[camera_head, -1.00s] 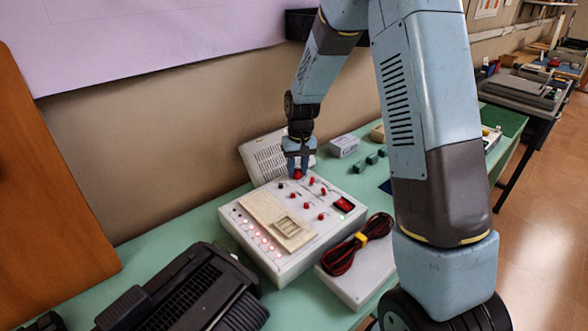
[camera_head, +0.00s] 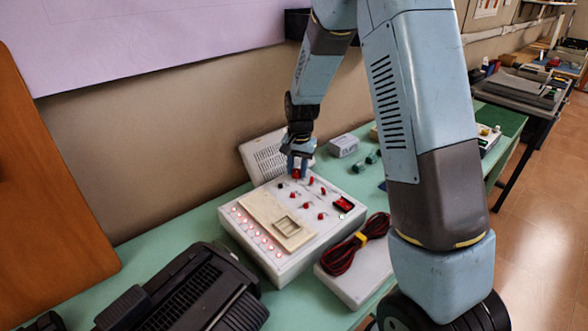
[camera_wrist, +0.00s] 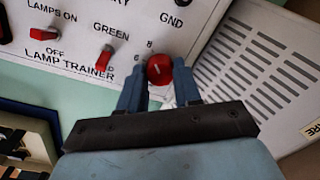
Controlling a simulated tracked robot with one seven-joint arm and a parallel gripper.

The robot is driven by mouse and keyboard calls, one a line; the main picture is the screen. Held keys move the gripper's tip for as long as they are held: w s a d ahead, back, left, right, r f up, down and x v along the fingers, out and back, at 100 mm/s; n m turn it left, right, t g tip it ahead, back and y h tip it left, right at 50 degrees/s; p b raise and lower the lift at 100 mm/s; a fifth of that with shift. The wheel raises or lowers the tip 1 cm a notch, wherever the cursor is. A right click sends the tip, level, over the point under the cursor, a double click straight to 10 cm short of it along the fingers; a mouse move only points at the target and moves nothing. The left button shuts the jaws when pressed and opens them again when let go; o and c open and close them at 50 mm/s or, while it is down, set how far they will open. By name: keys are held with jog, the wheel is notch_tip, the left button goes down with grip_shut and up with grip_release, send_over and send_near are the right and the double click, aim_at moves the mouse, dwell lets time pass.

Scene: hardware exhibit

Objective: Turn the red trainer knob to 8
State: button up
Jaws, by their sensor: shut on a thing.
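The white lamp trainer box (camera_head: 292,256) sits on the green bench, with red knobs and switches and a column of lit red lamps on its top. The red trainer knob (camera_wrist: 159,69) is at the panel's edge in the wrist view, with a pale pointer line on its face. My gripper (camera_wrist: 159,78) is shut on this knob, one finger on each side. In the head view my gripper (camera_head: 297,168) reaches down onto the back corner of the box and mostly hides the knob. The scale beside the knob is mostly hidden, so its setting cannot be read.
A white vented case (camera_head: 262,155) leans right behind the trainer. A coiled red and black cable (camera_head: 345,253) lies on a pale box at the front right. A black machine (camera_head: 190,290) stands at the front left. A grey box (camera_head: 343,146) is behind.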

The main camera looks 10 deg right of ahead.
jog(key=shift+s+f, duration=0.1)
jog(key=shift+s, duration=0.05)
jog(key=o, duration=1)
jog(key=shift+o, duration=0.2)
notch_tip(320, 180, up, 14)
jog(key=shift+d, duration=0.35)
jog(key=shift+f, duration=0.1)
